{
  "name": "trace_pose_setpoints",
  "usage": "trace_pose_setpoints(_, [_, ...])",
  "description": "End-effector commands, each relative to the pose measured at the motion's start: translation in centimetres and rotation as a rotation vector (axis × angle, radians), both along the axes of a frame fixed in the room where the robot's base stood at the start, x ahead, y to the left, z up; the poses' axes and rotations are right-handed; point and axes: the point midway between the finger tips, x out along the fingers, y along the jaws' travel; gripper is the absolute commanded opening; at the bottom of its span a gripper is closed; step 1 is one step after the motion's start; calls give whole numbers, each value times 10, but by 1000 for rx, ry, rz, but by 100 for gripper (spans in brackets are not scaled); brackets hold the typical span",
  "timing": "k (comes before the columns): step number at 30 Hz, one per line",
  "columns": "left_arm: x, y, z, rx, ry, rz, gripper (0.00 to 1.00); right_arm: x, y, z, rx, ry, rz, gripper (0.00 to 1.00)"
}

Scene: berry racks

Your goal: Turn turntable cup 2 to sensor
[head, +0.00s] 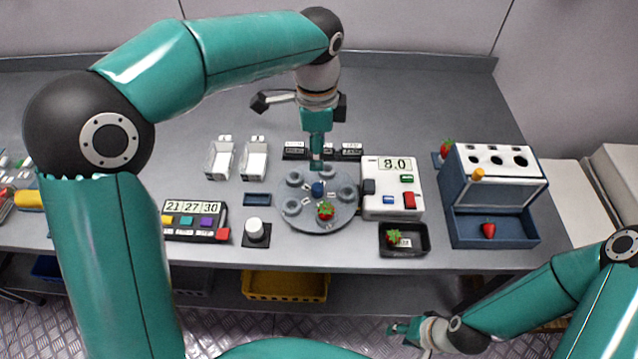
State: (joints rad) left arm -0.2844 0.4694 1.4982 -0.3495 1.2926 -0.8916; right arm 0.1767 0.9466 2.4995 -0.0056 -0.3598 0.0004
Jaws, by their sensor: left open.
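The turntable (343,214) is a round grey disc with several cups around a blue centre knob (318,189). A red strawberry (326,211) sits in its front cup; I cannot read cup numbers. A white box (402,209) with a display reading 8.0 stands at its right, with a dark block (369,187) at the side facing the disc, perhaps the sensor. My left gripper (316,166) is open, pointing down over the back of the turntable just behind the knob; I cannot tell if it touches. My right gripper (400,330) hangs low in front of the table; its jaw state is unclear.
A button panel (188,208) reading 21 27 30 and a white knob (255,226) stand left. Two white trays (219,160) lie behind. A black tray (420,240) with a strawberry and a blue rack (458,215) stand right. A yellow crate (285,287) sits below.

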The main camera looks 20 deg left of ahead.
Motion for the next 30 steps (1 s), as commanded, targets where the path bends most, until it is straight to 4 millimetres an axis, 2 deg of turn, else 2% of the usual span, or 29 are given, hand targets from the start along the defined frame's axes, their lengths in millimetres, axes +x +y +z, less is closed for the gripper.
trace_pose_setpoints(1, [-1, 1, -13, 1, 7, 0, 52, 0, 0, 0, 0, 0, 0, 40])
trace_pose_setpoints(9, [-2, 0, -71, 0, 6, 0, 52, 0, 0, 3, 0, -1, 0, 40])
trace_pose_setpoints(15, [-1, 0, -105, 1, 4, 1, 52, 0, 0, 6, 0, -1, 0, 40])
trace_pose_setpoints(21, [-1, 0, -121, 1, 1, 1, 52, 0, 0, 7, 0, -1, 0, 40])
trace_pose_setpoints(30, [0, 1, -124, 0, 0, 2, 52, 0, 0, 7, 0, -1, 0, 40])
